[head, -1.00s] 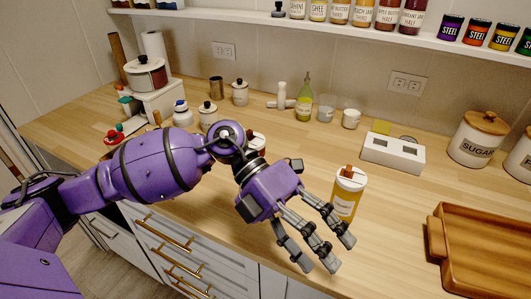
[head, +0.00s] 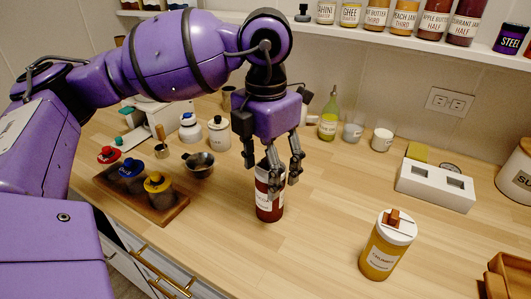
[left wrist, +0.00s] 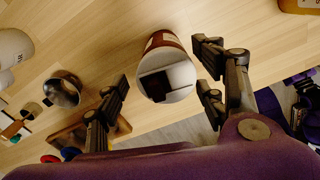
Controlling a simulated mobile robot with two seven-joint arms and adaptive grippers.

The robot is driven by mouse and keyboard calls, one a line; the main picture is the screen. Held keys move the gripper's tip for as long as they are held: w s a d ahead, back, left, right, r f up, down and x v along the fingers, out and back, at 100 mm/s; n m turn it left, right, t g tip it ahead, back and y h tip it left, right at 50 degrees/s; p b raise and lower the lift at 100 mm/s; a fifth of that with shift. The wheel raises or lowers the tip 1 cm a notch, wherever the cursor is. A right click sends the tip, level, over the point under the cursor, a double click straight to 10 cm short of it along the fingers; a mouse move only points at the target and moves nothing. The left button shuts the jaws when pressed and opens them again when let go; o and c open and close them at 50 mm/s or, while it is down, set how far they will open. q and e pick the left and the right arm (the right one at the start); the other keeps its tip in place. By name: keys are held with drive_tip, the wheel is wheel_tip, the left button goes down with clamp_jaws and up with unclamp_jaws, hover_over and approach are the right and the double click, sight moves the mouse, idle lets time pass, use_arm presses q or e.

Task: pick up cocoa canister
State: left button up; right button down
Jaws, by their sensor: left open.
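The cocoa canister, a dark red-brown jar with a pale label, stands upright on the wooden counter; in the head view its body (head: 267,208) shows below my left gripper (head: 279,180). My left gripper points down over it with open fingers, and the fingers hide part of its upper half. In the left wrist view the canister's white lid (left wrist: 168,82) lies between the spread fingers of the left gripper (left wrist: 163,78). The lid appears closer to the right-hand fingers. I cannot tell whether any finger touches it. My right gripper is not in view.
A yellow canister (head: 386,248) stands on the counter to the right. A small metal pot (head: 199,165) and a wooden tray (head: 168,212) with several colour-lidded jars are to the left. A white block (head: 434,185) stands at the right. Counter between the two canisters is clear.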

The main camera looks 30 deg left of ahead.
use_arm(q)
drive_tip(key=f, duration=0.5)
drive_tip(key=shift+w+d, duration=0.25)
drive_tip(key=shift+f, duration=0.2)
drive_tip(key=c, duration=1.3)
drive_tip(key=shift+c, duration=0.2)
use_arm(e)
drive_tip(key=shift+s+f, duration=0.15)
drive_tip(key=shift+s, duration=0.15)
use_arm(q)
drive_tip(key=shift+r, duration=0.15)
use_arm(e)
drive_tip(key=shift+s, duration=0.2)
